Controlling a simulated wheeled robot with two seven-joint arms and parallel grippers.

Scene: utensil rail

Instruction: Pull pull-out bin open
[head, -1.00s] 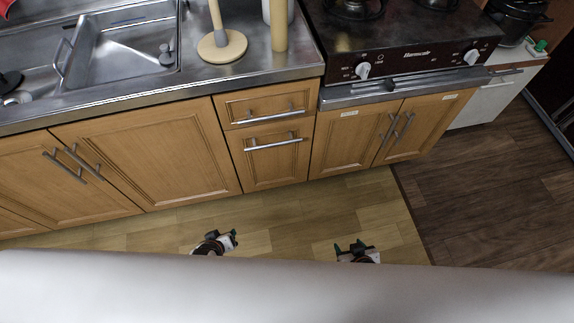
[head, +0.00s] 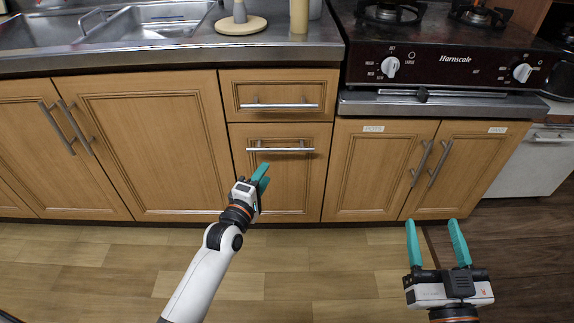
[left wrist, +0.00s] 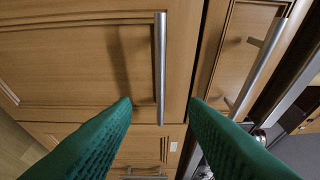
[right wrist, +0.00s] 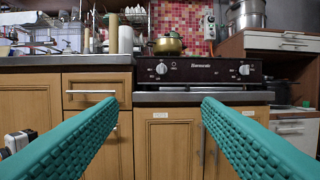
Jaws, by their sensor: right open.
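The pull-out bin looks to be the tall wooden front (head: 292,190) under the small drawer, with a horizontal metal bar handle (head: 280,149). It sits flush with its neighbours, so it stands shut. My left gripper (head: 264,175) is open in front of this front, just below its handle. In the left wrist view the bin handle (left wrist: 160,70) runs upright between the two green fingers, whose tips look short of it. My right gripper (head: 432,222) is open and empty, low before the stove cabinet. Its fingers (right wrist: 165,100) show wide apart in the right wrist view.
A shallow drawer (head: 279,95) with its own bar handle lies just above the bin front. Double doors (head: 135,150) stand to the left and labelled stove doors (head: 375,170) to the right. The counter (head: 190,58) overhangs. The wooden floor (head: 330,275) in front is clear.

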